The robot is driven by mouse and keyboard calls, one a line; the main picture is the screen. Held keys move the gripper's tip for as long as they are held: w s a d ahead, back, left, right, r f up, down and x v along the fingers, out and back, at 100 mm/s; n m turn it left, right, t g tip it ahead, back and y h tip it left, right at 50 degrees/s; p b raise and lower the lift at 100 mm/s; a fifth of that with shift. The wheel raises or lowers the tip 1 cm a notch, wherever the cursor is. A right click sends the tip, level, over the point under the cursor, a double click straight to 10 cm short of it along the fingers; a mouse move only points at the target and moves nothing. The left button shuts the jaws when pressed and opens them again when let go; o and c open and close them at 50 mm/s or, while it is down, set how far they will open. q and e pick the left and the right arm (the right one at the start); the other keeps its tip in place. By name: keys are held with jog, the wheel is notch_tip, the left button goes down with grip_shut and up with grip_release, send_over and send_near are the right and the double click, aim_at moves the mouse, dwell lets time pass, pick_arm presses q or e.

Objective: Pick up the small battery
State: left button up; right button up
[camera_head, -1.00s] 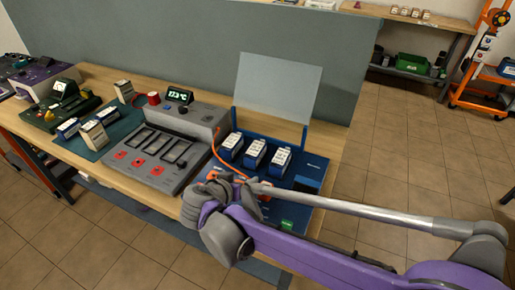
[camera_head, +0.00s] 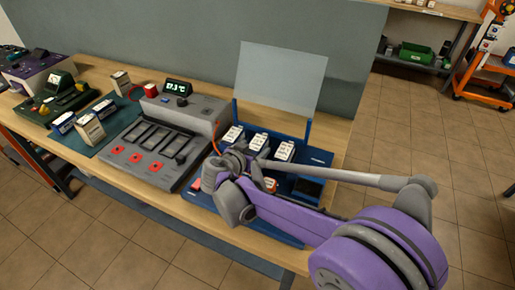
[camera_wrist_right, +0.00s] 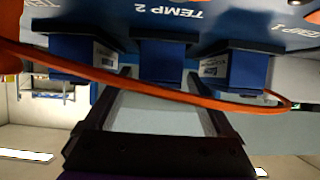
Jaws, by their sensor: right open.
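Three blue blocks with white labelled tops, likely batteries, stand in a row on the blue station: left (camera_head: 233,134), middle (camera_head: 258,142) and right (camera_head: 284,150). I cannot tell which is the small battery. My right gripper (camera_wrist_right: 158,76) is open and empty, its fingers below the blue blocks in the right wrist view, the middle block (camera_wrist_right: 162,60) between them. In the head view my wrist hides its fingers. My left gripper is not in view.
A grey tester (camera_head: 150,150) with a lit display stands left of the blue station (camera_head: 318,158). A pale upright panel (camera_head: 280,78) rises behind the blocks. An orange cable (camera_wrist_right: 150,86) crosses before the blocks in the wrist view.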

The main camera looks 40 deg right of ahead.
aim_at(255, 148)
jog(key=x, duration=0.3)
jog(key=shift+d+f, duration=0.15)
jog(key=shift+f, duration=0.05)
grip_shut()
dwell(0.4)
